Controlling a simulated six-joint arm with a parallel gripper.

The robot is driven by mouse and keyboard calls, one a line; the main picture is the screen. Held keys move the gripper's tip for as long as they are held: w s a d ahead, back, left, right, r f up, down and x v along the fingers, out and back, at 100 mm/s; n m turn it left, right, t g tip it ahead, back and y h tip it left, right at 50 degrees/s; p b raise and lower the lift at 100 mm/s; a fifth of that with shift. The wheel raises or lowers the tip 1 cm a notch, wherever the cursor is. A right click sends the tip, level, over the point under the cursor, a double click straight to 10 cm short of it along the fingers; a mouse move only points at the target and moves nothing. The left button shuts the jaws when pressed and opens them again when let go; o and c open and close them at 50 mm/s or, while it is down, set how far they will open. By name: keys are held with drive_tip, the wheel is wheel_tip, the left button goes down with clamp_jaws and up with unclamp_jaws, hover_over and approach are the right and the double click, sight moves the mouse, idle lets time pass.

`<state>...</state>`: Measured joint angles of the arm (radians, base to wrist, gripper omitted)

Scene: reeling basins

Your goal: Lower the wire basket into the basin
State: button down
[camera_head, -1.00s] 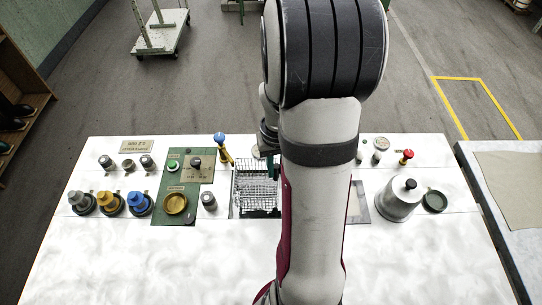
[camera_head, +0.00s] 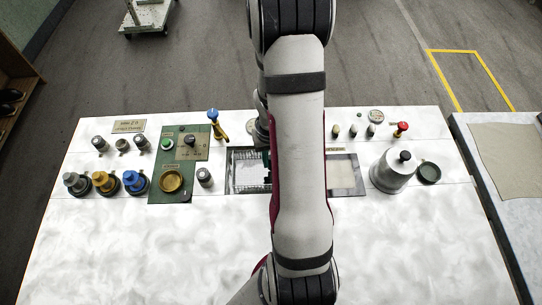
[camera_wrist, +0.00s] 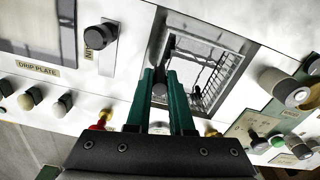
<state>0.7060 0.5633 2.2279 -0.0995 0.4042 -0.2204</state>
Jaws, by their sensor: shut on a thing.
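The basin (camera_head: 233,187) is a dark-framed square opening in the white worktop, left of my arm in the head view. The wire basket (camera_head: 248,157) shows as thin grey mesh within the opening. In the wrist view the basket's wires (camera_wrist: 210,78) lie inside the basin's frame (camera_wrist: 238,57). My gripper (camera_wrist: 163,80) has green fingers shut on a dark upright piece, seemingly the basket's handle, at the basin's side. My arm hides most of the gripper and the basin's right side in the head view. How deep the basket sits I cannot tell.
A drip plate (camera_head: 342,176) lies right of my arm. A lidded grey pot (camera_head: 393,172) and a dark dish (camera_head: 429,172) stand farther right. A green panel (camera_head: 160,195) with knobs and a brass bowl (camera_head: 171,180) is left of the basin. The front worktop is clear.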

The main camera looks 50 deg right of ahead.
idle(0.3)
drive_tip(key=shift+f, duration=0.5)
drive_tip(key=shift+c, duration=1.2)
unclamp_jaws()
wheel_tip(320, 180, up, 7)
drive_tip(key=shift+f, duration=0.1)
drive_tip(key=shift+s, duration=0.1)
